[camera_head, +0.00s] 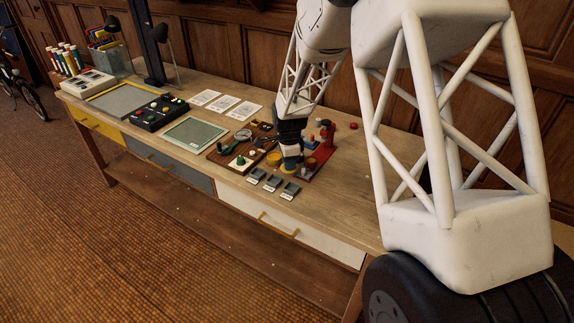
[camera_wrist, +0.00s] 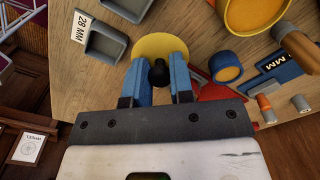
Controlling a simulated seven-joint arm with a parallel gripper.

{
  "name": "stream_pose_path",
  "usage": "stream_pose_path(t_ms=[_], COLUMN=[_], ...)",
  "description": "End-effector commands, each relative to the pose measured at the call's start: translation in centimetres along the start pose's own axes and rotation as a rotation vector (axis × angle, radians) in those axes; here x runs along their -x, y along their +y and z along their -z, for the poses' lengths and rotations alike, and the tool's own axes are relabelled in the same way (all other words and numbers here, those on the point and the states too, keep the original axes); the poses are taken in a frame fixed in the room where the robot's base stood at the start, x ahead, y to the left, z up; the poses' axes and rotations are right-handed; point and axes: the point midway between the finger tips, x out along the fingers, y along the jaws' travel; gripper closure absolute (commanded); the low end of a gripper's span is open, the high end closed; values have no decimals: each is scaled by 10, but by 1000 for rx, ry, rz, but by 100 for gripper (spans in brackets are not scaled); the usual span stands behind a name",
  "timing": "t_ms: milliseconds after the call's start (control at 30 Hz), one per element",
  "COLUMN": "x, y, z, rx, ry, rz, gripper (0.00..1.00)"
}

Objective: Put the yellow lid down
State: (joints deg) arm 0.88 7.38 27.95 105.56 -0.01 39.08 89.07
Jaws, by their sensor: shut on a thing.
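The yellow lid (camera_wrist: 148,46) is a round disc with a small black knob (camera_wrist: 159,73) in its middle. In the wrist view my gripper (camera_wrist: 160,82) has its two blue fingers closed on either side of the knob, and the lid shows just beyond the fingertips. In the head view my gripper (camera_head: 290,157) is low over the front part of the wooden bench, beside the red stand. I cannot tell whether the lid touches the bench top or hangs just above it.
A grey tray (camera_wrist: 104,45) labelled 28 MM lies beside the lid. A yellow round container (camera_wrist: 235,14) and a blue cylinder (camera_wrist: 222,68) are on its other side. A wooden tool board (camera_head: 226,157) and a red stand (camera_head: 325,150) flank my gripper. Bare bench (camera_head: 345,205) lies to the right.

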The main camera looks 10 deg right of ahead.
Motion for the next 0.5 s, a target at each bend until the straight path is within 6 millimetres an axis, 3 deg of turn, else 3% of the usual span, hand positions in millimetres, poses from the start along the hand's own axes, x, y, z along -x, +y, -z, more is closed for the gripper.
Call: stream_pose_path(t_ms=[200, 500], x=[-3, -3], y=[-23, -29], z=[0, 0], rx=[0, 0], ry=[0, 0], rz=[-1, 0], gripper=[100, 100])
